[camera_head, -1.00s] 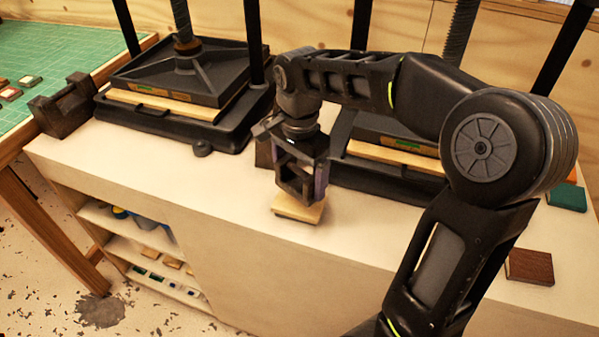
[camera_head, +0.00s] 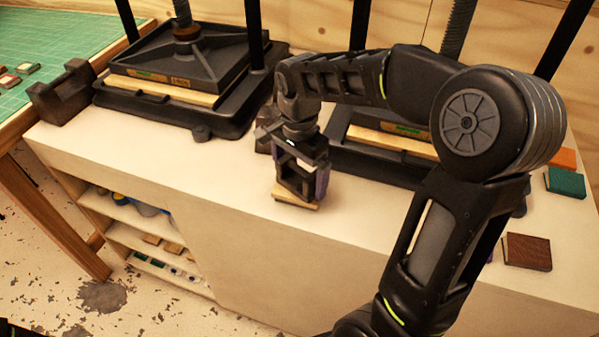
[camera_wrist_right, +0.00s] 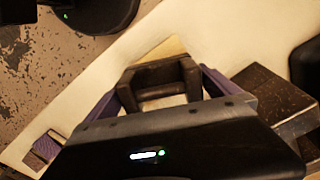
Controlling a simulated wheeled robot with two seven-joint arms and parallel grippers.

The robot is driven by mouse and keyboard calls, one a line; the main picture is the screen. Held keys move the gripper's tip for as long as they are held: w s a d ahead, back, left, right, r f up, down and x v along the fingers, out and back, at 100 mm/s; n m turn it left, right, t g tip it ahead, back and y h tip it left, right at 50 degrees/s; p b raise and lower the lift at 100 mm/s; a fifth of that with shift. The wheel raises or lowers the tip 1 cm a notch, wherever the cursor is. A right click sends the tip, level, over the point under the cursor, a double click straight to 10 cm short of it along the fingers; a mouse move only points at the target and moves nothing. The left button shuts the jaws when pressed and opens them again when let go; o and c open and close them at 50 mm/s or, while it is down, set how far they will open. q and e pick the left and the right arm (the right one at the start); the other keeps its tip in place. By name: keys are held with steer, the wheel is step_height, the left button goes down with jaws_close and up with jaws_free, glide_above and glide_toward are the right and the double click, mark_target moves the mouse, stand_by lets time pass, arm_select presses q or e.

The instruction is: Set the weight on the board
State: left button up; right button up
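My right gripper (camera_head: 301,185) is at the middle of the bench top. Its purple fingers stand on either side of a dark weight with a handle (camera_wrist_right: 160,74) in the right wrist view and look closed against it. The pale wooden board (camera_head: 297,204) lies on the bench directly under the weight, with one corner (camera_wrist_right: 174,47) showing past it. The weight is upright, at or just above the board; I cannot tell whether it touches. Gripper and weight hide most of the board. My left gripper is not in view.
Two black presses (camera_head: 180,80) stand along the back. Another dark weight (camera_head: 60,95) sits at the left end. A dark block (camera_wrist_right: 275,100) is close beside the gripper. The bench front is clear.

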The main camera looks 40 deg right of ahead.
mark_target(299, 167)
steer(key=shift+r, duration=0.2)
step_height(299, 167, up, 8)
step_height(299, 167, up, 3)
steer(key=shift+r+p, duration=0.1)
steer(key=shift+p, duration=0.6)
steer(key=shift+r, duration=0.4)
